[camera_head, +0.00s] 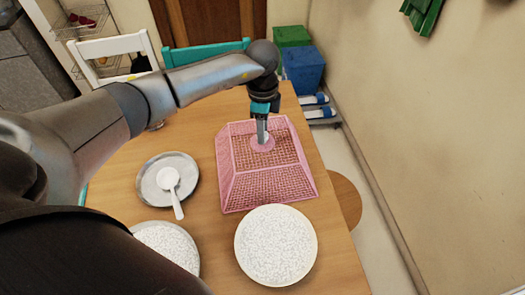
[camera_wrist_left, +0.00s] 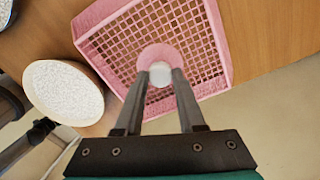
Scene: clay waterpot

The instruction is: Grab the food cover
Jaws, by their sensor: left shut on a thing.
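The food cover (camera_head: 268,180) is a pink mesh basket-like cover, upside down on the wooden table near its right edge. My left gripper (camera_head: 263,138) comes down over its top from above. In the left wrist view, the gripper (camera_wrist_left: 160,75) has its two fingers on either side of the white knob (camera_wrist_left: 160,72) at the middle of the pink ring on the cover (camera_wrist_left: 190,35). It is shut on this knob. The cover looks level, and I cannot tell whether it is lifted off the table. My right gripper is not in view.
A white speckled plate (camera_head: 276,245) lies just in front of the cover; another (camera_head: 168,248) is at front left. A metal plate (camera_head: 150,190) with a white spoon (camera_head: 172,190) lies left. Chairs (camera_head: 118,58) stand behind; a wall (camera_head: 425,110) is at right.

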